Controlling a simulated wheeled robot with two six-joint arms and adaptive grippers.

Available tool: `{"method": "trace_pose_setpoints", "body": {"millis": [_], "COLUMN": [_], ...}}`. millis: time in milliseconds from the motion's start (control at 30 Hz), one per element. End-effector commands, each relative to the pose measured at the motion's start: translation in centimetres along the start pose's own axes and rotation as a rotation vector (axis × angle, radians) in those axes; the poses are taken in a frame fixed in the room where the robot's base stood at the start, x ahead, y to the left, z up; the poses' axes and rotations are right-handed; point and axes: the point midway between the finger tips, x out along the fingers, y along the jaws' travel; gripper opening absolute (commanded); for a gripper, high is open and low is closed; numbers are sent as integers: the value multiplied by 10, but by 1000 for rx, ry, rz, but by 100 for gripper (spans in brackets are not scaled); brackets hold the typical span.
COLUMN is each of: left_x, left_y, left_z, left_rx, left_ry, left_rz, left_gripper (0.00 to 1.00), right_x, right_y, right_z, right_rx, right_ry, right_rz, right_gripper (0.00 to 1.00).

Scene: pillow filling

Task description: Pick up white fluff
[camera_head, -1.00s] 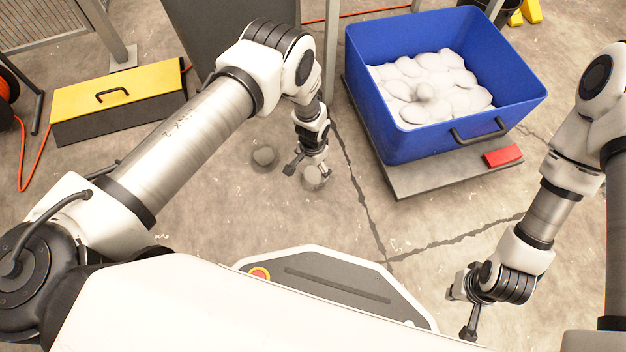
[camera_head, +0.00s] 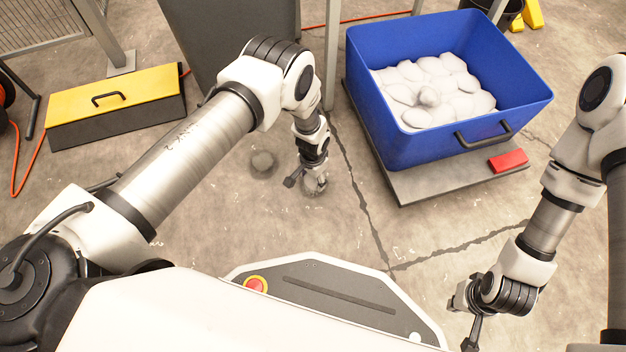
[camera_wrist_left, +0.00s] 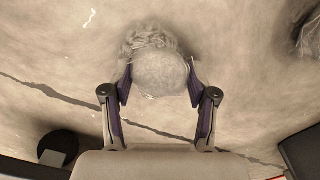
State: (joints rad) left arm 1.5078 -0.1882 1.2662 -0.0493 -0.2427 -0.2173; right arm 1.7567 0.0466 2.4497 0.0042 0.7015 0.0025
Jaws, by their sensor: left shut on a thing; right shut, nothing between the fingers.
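A clump of fluff (camera_wrist_left: 160,72), greyish white, sits between the fingers of my left gripper (camera_wrist_left: 158,88) in the left wrist view. The fingers press on it from both sides. In the head view my left gripper (camera_head: 311,186) points down at the floor with the fluff (camera_head: 316,184) at its tips; I cannot tell whether the clump touches the floor. My right gripper (camera_head: 474,310) is shut and empty at the lower right, above the floor.
A blue bin (camera_head: 420,150) holding several white fluffy pieces (camera_head: 430,92) stands on a grey platform (camera_head: 420,184) with a red block (camera_head: 508,160). A yellow-topped toolbox (camera_head: 115,105) lies at the left. A dark panel stands behind my left arm. Floor between gripper and bin is clear.

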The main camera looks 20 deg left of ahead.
Motion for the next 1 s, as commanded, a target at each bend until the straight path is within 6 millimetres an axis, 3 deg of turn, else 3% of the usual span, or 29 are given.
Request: {"method": "trace_pose_setpoints", "body": {"millis": [367,1000], "left_x": [-1,-61], "left_y": [0,0], "left_z": [0,0], "left_rx": [0,1], "left_ry": [-1,0], "left_rz": [0,0], "left_gripper": [44,44], "right_x": [-1,-52], "right_y": [0,-1], "right_z": [0,2], "right_rx": [0,-10], "right_ry": [0,-7], "right_rz": [0,-1], "right_gripper": [0,0]}}
